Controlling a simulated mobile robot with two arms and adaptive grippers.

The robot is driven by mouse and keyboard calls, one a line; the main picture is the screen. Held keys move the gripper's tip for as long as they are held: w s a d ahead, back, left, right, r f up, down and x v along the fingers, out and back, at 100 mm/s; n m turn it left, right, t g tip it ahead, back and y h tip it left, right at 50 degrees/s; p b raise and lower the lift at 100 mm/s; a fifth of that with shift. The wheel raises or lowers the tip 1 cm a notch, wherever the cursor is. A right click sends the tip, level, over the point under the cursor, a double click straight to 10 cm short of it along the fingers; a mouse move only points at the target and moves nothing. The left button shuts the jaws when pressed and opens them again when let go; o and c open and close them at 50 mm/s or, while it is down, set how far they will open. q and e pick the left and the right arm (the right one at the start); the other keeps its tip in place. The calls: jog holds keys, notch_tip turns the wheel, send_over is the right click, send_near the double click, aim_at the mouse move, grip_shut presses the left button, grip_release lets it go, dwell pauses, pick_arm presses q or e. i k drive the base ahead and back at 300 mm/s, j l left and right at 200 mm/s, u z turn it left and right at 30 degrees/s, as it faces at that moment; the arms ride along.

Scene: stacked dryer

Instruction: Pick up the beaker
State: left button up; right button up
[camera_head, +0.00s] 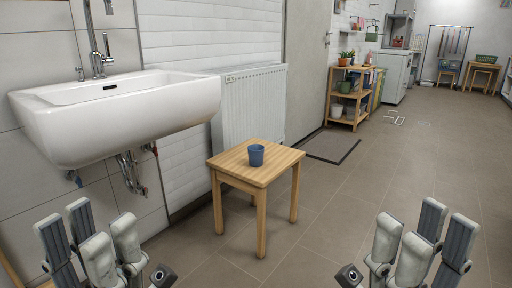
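The beaker (256,155) is a small blue cup. It stands upright on a light wooden stool (233,165) in the middle of the head view. My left gripper (97,243) is at the lower left, nearer to me than the stool, with its fingers spread apart and nothing between them. My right gripper (420,245) is at the lower right, also with its fingers apart and empty. Neither gripper touches the beaker or the stool.
A white sink (120,108) hangs on the wall at the left, close to the stool. A white radiator (250,105) is behind the stool. A wooden shelf (346,100) with plants stands further back. The tiled floor (350,205) to the right is clear.

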aim_at(256, 156)
jog(key=i+l, duration=0.65)
jog(key=i+l+u, duration=0.1)
jog(key=i+l, duration=0.5)
jog(key=l, duration=0.2)
jog(key=i+l, duration=0.65)
jog(key=l+u, duration=0.05)
jog(key=l, duration=0.05)
